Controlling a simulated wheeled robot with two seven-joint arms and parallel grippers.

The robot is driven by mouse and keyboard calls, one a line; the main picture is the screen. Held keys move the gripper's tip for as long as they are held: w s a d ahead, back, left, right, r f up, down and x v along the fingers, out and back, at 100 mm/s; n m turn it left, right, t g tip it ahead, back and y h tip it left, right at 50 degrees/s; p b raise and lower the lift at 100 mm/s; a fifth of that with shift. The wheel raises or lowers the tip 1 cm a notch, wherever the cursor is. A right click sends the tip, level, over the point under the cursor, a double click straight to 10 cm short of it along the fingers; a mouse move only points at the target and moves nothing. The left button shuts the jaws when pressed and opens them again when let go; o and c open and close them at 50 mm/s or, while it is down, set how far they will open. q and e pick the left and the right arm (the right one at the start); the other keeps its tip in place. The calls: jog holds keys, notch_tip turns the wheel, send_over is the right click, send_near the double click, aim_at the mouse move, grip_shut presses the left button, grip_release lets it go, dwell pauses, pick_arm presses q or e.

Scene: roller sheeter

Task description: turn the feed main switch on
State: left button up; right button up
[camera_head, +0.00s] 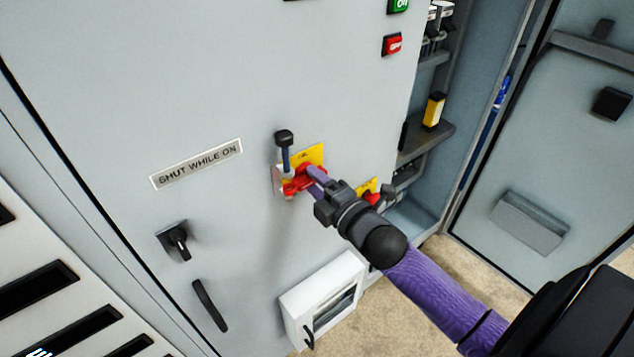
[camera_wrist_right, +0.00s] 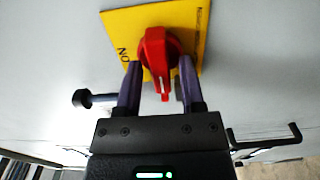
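A red rotary switch (camera_head: 300,180) sits on a yellow plate (camera_head: 314,153) on the grey cabinet front. In the right wrist view the red knob (camera_wrist_right: 157,48) is close ahead on its yellow plate (camera_wrist_right: 122,22), and "ON" reads at the plate's left side. The knob's pointer faces down in that view. My right gripper (camera_head: 310,178) is at this switch. Its two fingers (camera_wrist_right: 159,80) stand open on either side of the knob, with small gaps visible. A second red switch on a yellow plate (camera_head: 370,187) is partly hidden behind my right gripper. My left gripper is not in view.
A black-topped lever (camera_head: 284,138) sticks out just beside the red switch; its black end shows in the wrist view (camera_wrist_right: 82,98). A black rotary handle (camera_head: 177,240), a door pull (camera_head: 210,305) and a white box (camera_head: 322,297) lie lower. An open compartment (camera_head: 430,155) is right.

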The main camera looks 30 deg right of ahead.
grip_shut()
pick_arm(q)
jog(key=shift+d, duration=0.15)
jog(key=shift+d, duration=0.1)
